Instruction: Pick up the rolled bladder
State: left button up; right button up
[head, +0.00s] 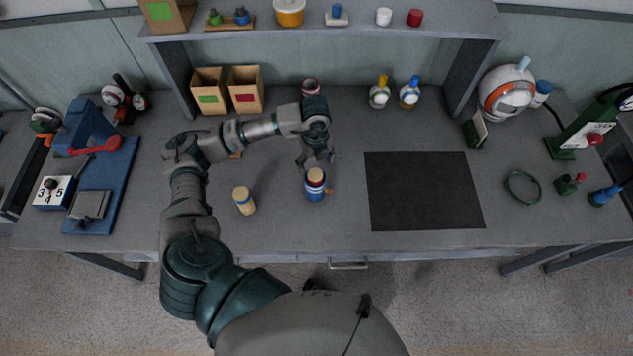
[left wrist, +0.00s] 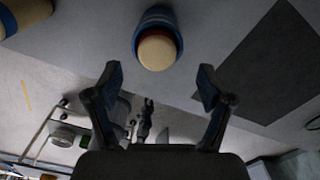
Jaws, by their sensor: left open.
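A blue upright cylinder with a red band and cream top (head: 315,190) stands on the bench left of the dark mat. It may be the rolled bladder, but I cannot tell for certain. It also shows at the top middle of the left wrist view (left wrist: 157,46). My right gripper is not in view.
The dark mat (head: 423,190) is bare. Two open boxes (head: 210,92) and a red-and-white cup (head: 310,87) stand behind. A blue press-like device (head: 90,140) is at left. A shelf (head: 350,27) spans the back. A small orange item touches or nears the blue cylinder.

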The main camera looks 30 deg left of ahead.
aim_at(315, 173)
pick_arm(q)
jog(key=f, duration=0.5)
jog(key=shift+s+f, duration=0.2)
jog(key=shift+d+r, duration=0.1)
jog(key=c, duration=1.5)
jog(key=shift+o, duration=0.2)
jog(key=shift+r, duration=0.1)
